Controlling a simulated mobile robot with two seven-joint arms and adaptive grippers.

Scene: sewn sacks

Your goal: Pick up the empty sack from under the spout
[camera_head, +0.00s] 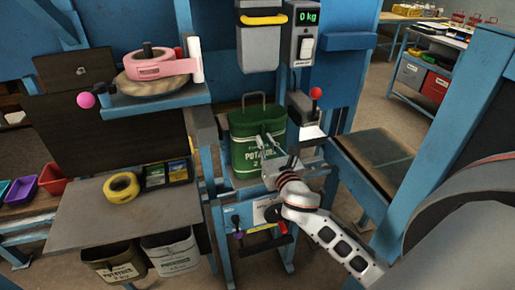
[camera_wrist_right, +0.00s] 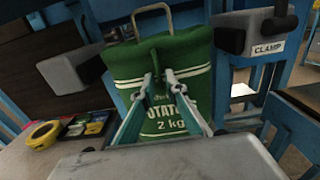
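The green sack (camera_head: 258,150), printed with white potato lettering and "2 kg", stands upright on a support under the grey spout (camera_head: 260,45). A metal loop (camera_wrist_right: 152,14) rises at its top. My right gripper (camera_head: 266,146) is in front of the sack, its fingers pointing at the upper front. In the right wrist view the sack (camera_wrist_right: 190,62) fills the middle. Both fingertips (camera_wrist_right: 160,77) overlap its front with a narrow gap, and green cloth shows between them. Whether the tips touch the cloth is unclear. My left gripper is not in view.
Grey clamp blocks (camera_wrist_right: 72,70) flank the sack. A display (camera_head: 307,18) reads 0 kg. A red-knobbed lever (camera_head: 316,93) stands to the right. A side table (camera_head: 90,220) holds yellow tape (camera_head: 121,187). Two sacks (camera_head: 170,250) hang below it. Blue frame posts stand close by.

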